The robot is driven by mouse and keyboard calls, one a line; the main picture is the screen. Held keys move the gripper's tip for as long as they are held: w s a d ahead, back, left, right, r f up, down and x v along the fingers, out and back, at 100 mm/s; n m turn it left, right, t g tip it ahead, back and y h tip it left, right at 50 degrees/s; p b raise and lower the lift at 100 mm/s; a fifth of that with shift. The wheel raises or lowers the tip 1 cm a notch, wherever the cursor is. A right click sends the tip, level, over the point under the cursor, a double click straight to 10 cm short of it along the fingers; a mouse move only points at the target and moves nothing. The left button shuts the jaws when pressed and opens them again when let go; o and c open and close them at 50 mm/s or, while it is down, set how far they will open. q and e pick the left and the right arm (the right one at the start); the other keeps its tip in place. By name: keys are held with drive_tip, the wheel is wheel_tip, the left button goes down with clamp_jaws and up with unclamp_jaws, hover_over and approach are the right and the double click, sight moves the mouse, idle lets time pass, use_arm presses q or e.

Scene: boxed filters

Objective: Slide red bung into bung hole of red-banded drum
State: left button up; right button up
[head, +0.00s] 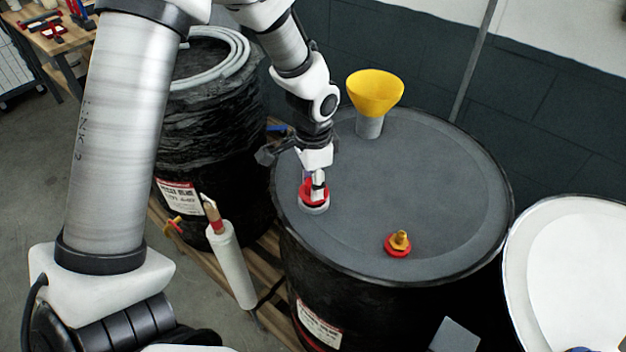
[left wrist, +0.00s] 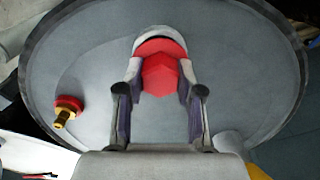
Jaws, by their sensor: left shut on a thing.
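The red bung (head: 311,192) is at the grey collar of the bung hole (head: 316,208), near the left edge of the dark drum's top (head: 430,190). My left gripper (head: 318,184) is shut on the bung from above. In the left wrist view, the red hexagonal bung (left wrist: 163,75) sits between the two fingers (left wrist: 160,98), and the pale collar (left wrist: 160,40) shows behind it. Whether the bung is inside the hole or just over it, I cannot tell. A little red shows low on the drum's side, by its label (head: 318,322). My right gripper is not seen.
A yellow funnel (head: 375,92) stands in a grey collar at the back of the drum top. A red fitting with a brass tip (head: 398,243) sits near the front. A white-topped drum (head: 580,270) is at right, and a wrapped drum with a hose coil (head: 210,75) at left.

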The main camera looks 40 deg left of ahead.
use_arm(q)
drive_tip(key=shift+f+b, duration=0.45)
drive_tip(key=shift+f, duration=0.45)
drive_tip(key=o, duration=1.2)
drive_tip(key=shift+r, duration=0.1)
wheel_tip(320, 180, up, 12)
drive_tip(key=shift+f, duration=0.1)
